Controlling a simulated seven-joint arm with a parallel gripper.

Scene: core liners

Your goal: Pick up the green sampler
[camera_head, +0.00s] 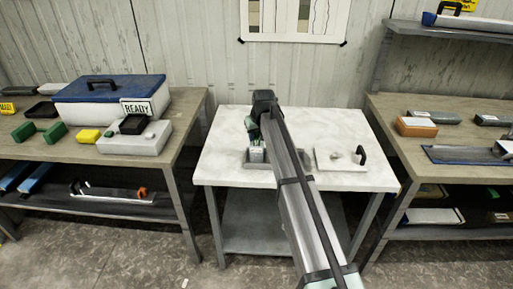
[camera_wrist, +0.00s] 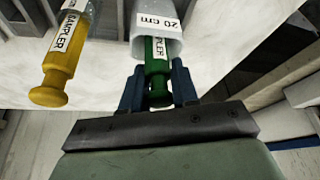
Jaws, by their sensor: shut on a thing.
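The green sampler (camera_wrist: 158,75) shows in the wrist view, with its plunger end toward me and a partly readable white label on its side. Its far part is inside a pale sleeve (camera_wrist: 170,45) labelled "20 cm". My gripper (camera_wrist: 158,88) has its two blue fingers shut on the green sampler's near end, one on each side. A yellow sampler (camera_wrist: 58,70) with a white "SAMPLER" label lies to the left, apart from my fingers. In the head view my arm reaches over the white table, and the samplers are too small or hidden to tell apart.
The white table (camera_head: 225,130) holds a grey holder (camera_head: 257,165) beside my arm and a flat plate with a black handle (camera_head: 361,154) at right. Benches stand on both sides: left has a blue-lidded box (camera_head: 90,100), right an orange-ended block (camera_head: 415,127).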

